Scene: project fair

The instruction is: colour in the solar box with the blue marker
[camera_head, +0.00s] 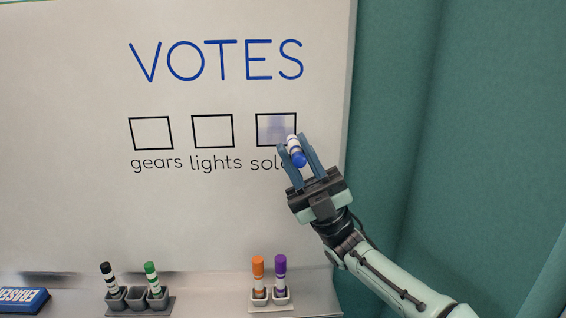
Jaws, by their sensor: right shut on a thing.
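My right gripper (296,156) is shut on the blue marker (294,146), a white barrel with blue at the end towards me. The marker's far end reaches the lower right of the solar box (267,128), the rightmost of three black-outlined squares on the whiteboard. The box has a pale bluish-purple tint inside, with a somewhat darker patch near its middle. The gripper hides the end of the word under it; only "sol" shows. I cannot tell whether the marker's tip touches the board. My left gripper is not in view.
The gears box (151,133) and lights box (212,131) are empty. Below, a tray holds a black marker (110,277) and a green marker (152,278); another holds orange (258,274) and purple (280,273) markers. An eraser (22,300) lies lower left. A teal curtain (450,120) hangs right.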

